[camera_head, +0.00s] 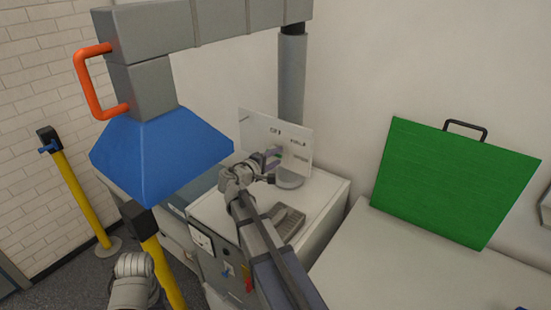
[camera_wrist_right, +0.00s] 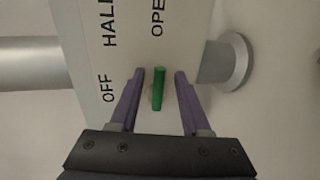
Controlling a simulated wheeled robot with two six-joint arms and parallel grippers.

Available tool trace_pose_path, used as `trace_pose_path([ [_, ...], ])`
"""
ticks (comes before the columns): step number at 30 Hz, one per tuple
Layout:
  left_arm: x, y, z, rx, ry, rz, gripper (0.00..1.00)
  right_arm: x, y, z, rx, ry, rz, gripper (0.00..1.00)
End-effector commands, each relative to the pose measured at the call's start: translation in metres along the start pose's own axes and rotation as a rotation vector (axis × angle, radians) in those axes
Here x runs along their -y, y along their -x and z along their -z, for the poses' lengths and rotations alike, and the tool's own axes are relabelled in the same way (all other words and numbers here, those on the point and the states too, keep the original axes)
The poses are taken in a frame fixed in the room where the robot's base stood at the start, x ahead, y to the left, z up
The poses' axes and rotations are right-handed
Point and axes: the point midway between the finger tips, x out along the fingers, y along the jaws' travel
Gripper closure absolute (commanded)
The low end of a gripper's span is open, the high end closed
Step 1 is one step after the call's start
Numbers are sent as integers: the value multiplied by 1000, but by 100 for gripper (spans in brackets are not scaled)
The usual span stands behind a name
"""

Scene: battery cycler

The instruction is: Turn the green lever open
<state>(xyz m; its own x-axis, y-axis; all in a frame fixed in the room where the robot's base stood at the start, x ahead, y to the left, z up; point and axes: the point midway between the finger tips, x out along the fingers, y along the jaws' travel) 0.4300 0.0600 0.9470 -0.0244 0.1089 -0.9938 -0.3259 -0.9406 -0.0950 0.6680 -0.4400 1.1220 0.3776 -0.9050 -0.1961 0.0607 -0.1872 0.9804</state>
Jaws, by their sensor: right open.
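The green lever (camera_wrist_right: 158,90) is a short bar at the white panel (camera_wrist_right: 90,25). In the right wrist view it stands upright in the picture, between the two purple fingers of my right gripper (camera_wrist_right: 159,74). The fingers are open, with a gap on each side of the lever. In the head view my right gripper (camera_head: 277,158) is in front of the panel (camera_head: 293,135), and the lever is small and mostly hidden there.
The panel stands on a white cabinet (camera_head: 325,190) with a grey round base (camera_head: 289,179) and a grey tray (camera_head: 288,222). A blue hood (camera_head: 160,150) hangs left. A green board (camera_head: 450,185) leans on the wall at right. Yellow posts stand at left.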

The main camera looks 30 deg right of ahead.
Motion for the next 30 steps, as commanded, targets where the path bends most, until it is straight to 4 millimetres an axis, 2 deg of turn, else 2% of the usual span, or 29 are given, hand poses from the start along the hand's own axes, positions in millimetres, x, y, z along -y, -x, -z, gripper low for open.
trace_pose_path([
  [4,0,3,0,0,0,0,50,-1,13,0,-2,1,0,53],
  [12,1,12,-1,0,0,0,50,-1,57,-1,-2,1,0,53],
  [16,1,14,-1,0,0,0,50,-1,71,0,-2,1,0,53],
  [21,1,15,-1,0,0,0,50,0,78,0,0,0,0,53],
  [30,1,15,-1,0,0,0,50,0,78,0,0,0,0,53],
])
